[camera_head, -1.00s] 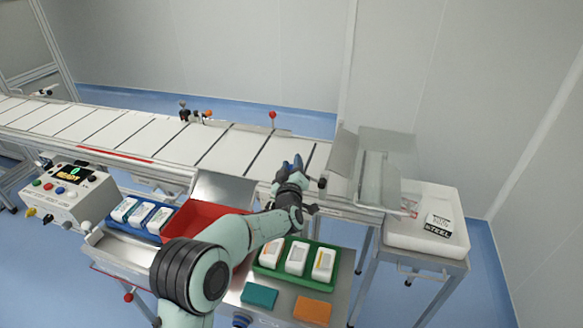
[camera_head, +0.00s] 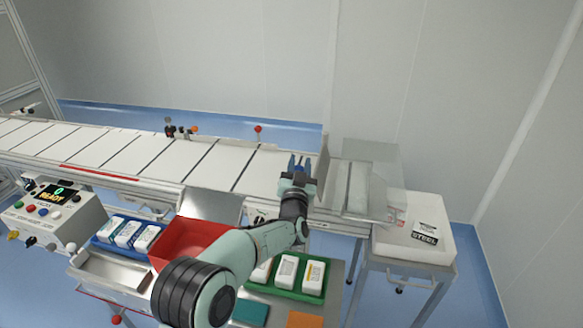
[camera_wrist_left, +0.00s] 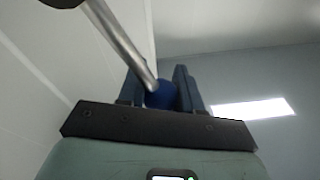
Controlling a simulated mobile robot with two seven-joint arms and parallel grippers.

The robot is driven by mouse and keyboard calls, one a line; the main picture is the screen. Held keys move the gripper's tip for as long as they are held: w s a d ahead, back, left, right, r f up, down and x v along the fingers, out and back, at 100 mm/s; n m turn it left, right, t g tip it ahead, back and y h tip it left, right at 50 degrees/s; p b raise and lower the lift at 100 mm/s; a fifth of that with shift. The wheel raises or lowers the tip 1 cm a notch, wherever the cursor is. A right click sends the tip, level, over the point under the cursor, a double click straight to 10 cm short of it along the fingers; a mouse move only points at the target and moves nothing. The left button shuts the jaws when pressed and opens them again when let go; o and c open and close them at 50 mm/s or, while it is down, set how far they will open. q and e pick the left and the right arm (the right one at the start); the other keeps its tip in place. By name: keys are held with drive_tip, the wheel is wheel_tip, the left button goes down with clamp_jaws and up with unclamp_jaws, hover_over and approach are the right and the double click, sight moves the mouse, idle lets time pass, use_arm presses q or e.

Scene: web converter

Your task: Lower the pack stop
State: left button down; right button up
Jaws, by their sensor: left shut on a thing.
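My left gripper (camera_head: 298,165) is near the right end of the conveyor, with its fingers pointing away from me. In the left wrist view, the left gripper (camera_wrist_left: 162,88) is shut on a blue ball knob (camera_wrist_left: 160,95) at the end of a metal rod (camera_wrist_left: 120,40). The rod runs up and left from the knob. In the head view the knob is hidden by the gripper. Grey and clear plates (camera_head: 357,190) stand just right of the gripper. I cannot tell which of them is the pack stop. My right gripper is not in view.
The white belt (camera_head: 130,158) runs left, with a red-knobbed lever (camera_head: 258,130) behind it. A control box (camera_head: 50,215) reads READY. In front are a red bin (camera_head: 185,240), a blue tray (camera_head: 105,240) and a green tray (camera_head: 300,295).

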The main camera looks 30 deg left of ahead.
use_arm(q)
drive_tip(key=d+m, duration=0.1)
drive_tip(key=d+m+h, duration=0.1)
drive_tip(key=m, duration=0.1)
drive_tip(key=d+m, duration=0.1)
drive_tip(key=m, duration=0.1)
drive_tip(key=shift+w+t, duration=0.3)
drive_tip(key=shift+w, duration=0.1)
drive_tip(key=shift+d, duration=0.1)
drive_tip(key=c, duration=0.8)
unclamp_jaws()
drive_tip(key=shift+r, duration=0.15)
drive_tip(key=shift+s, duration=0.1)
drive_tip(key=b+v, duration=0.1)
drive_tip(key=v, duration=1.2)
drive_tip(key=shift+s+b, duration=0.15)
drive_tip(key=shift+b, duration=0.25)
